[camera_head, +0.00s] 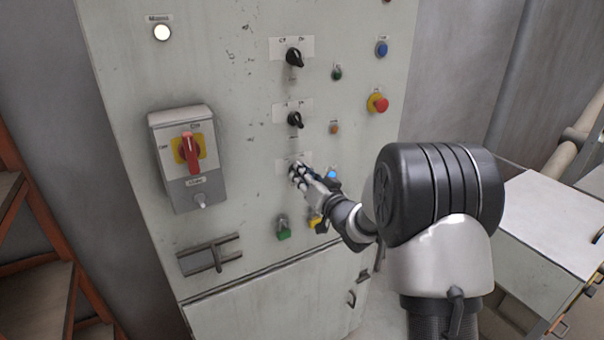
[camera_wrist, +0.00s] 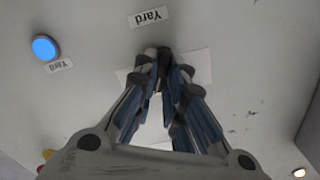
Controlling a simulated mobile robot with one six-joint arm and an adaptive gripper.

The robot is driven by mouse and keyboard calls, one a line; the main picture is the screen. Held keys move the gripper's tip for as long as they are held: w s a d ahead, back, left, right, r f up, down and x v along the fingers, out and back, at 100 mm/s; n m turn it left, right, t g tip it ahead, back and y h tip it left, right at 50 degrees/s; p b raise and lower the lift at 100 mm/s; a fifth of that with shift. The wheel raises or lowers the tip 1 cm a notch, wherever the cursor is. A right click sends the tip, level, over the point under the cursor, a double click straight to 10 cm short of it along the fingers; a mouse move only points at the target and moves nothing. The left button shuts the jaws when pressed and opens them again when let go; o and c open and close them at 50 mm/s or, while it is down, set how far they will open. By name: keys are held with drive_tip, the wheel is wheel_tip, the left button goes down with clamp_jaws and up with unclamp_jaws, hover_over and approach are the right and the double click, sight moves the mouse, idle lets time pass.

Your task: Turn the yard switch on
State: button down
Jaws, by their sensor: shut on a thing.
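The yard switch is mostly hidden behind my gripper; its white plate (camera_head: 283,164) shows at the cabinet's third row in the head view. In the wrist view the plate (camera_wrist: 203,66) shows behind the fingers, with an upside-down "Yard" label (camera_wrist: 149,16) by it. My gripper (camera_head: 298,174) is shut on the switch's knob, and the fingertips (camera_wrist: 162,62) meet there in the wrist view. The knob's angle cannot be made out. A bright blue round lamp (camera_wrist: 45,48), also labelled "Yard", is beside the switch; it shows in the head view (camera_head: 331,174).
Two black rotary switches (camera_head: 294,57) (camera_head: 295,119) sit above on the same cabinet. A red emergency button (camera_head: 379,103) is at upper right. A red-handled isolator (camera_head: 189,152) juts out at left. Green (camera_head: 284,234) and yellow (camera_head: 315,222) buttons lie just below my gripper.

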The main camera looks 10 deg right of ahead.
drive_tip(key=shift+m, duration=0.3)
drive_tip(key=c, duration=1.7)
unclamp_jaws()
drive_tip(key=shift+o, duration=0.2)
drive_tip(key=v, duration=1.2)
drive_tip(key=shift+r, duration=0.1)
